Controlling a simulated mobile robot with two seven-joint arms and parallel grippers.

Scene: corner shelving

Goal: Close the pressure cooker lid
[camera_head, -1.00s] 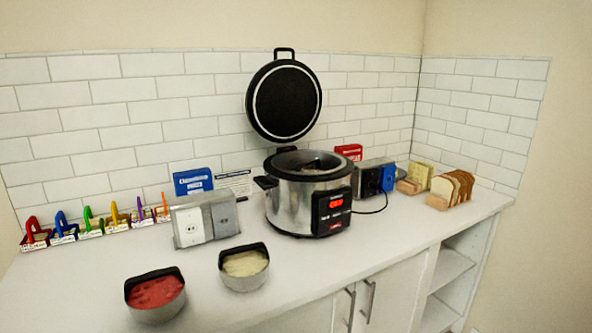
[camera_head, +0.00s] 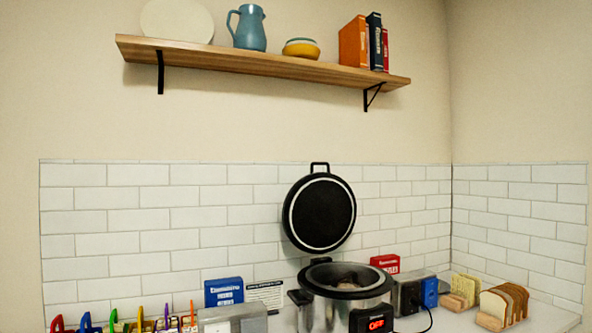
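The pressure cooker (camera_head: 340,300) stands on the counter at the bottom centre, a silver pot with a black rim and a red-lit display; its lower part is cut off by the picture edge. Its round black lid (camera_head: 319,213) stands open and upright behind the pot, with the handle loop at the top. Something brownish shows inside the pot, too small to tell. Neither of my grippers is in view.
A wooden shelf (camera_head: 260,62) on the wall above holds a plate, a blue jug, bowls and books. Sliced bread (camera_head: 503,303) stands right of the cooker. Blue (camera_head: 224,292) and red (camera_head: 385,264) boxes stand near it. Coloured clips line the left.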

